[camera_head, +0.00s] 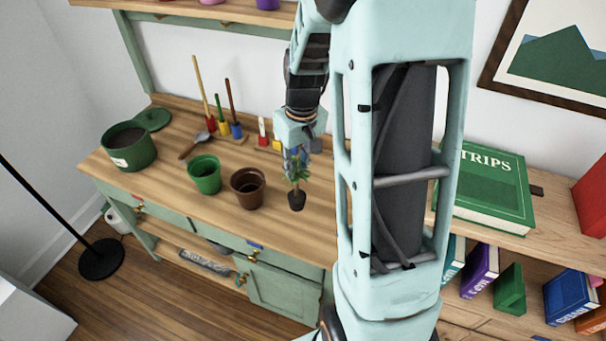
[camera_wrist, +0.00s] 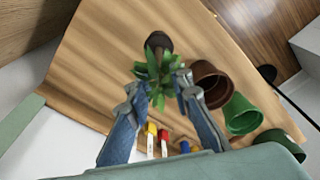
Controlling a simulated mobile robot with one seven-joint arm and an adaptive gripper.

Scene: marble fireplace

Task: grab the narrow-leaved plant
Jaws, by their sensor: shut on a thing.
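The plant (camera_head: 297,182) has long green leaves and a dark root ball at its lower end. My gripper (camera_head: 295,163) comes down from above and is shut on its leafy top. In the wrist view the leaves (camera_wrist: 156,67) lie between the two blue-grey fingers of my gripper (camera_wrist: 162,82). The root ball (camera_wrist: 158,42) points away from the fingers. The plant hangs roughly upright at the wooden worktop, right of the brown pot. I cannot tell whether the root ball touches the wood. The fingers partly cover the upper leaves.
A brown pot (camera_head: 247,188) stands close left of the plant, then a green pot (camera_head: 204,175) and a larger soil-filled green pot (camera_head: 128,147). Small tools with coloured ends (camera_head: 222,127) stand at the back of the worktop (camera_head: 165,180). A shelf with books (camera_head: 489,189) is at the right.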

